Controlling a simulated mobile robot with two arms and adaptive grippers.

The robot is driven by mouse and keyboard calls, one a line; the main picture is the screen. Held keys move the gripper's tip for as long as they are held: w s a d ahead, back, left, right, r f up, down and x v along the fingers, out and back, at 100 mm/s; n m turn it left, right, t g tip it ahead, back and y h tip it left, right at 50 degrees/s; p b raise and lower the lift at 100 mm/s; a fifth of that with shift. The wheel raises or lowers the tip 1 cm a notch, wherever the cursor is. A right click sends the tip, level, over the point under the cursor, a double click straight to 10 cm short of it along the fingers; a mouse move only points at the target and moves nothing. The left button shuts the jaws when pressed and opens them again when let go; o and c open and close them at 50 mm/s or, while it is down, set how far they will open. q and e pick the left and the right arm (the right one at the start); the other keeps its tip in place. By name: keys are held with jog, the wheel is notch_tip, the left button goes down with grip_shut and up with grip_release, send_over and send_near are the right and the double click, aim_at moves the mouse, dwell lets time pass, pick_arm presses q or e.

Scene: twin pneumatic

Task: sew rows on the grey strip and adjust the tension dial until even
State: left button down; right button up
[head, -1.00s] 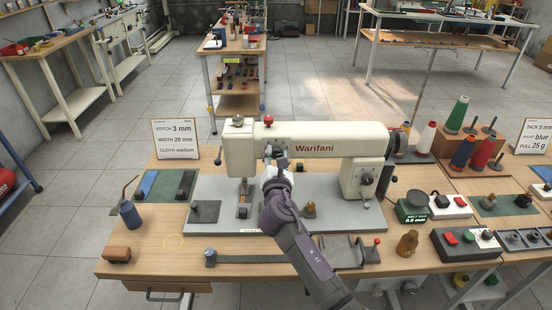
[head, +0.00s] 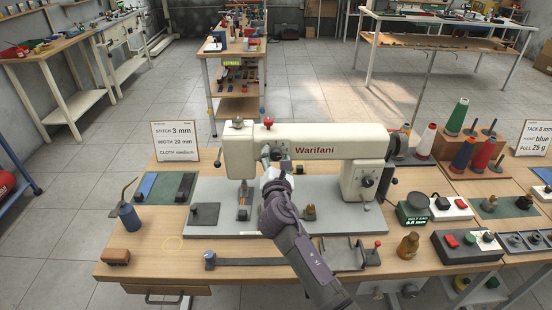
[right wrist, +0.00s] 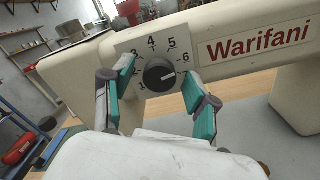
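The cream Warifani sewing machine (head: 310,150) stands on a grey bed plate (head: 330,222). Its black tension dial (right wrist: 160,74), on a numbered plate (right wrist: 150,45), shows in the right wrist view; the white mark points right, below the 6. My right gripper (right wrist: 160,88) is open, with one teal-padded finger on each side of the dial; gaps show between pads and knob. In the head view my right gripper (head: 275,165) is at the machine's front, partly hidden by its wrist. A narrow piece (head: 243,213) lies under the needle; I cannot tell whether it is the grey strip. My left gripper is not in view.
A card (head: 175,142) reads stitch 3 mm, width 20 mm.

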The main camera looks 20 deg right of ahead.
jog(key=v, duration=1.2)
dwell(0.3)
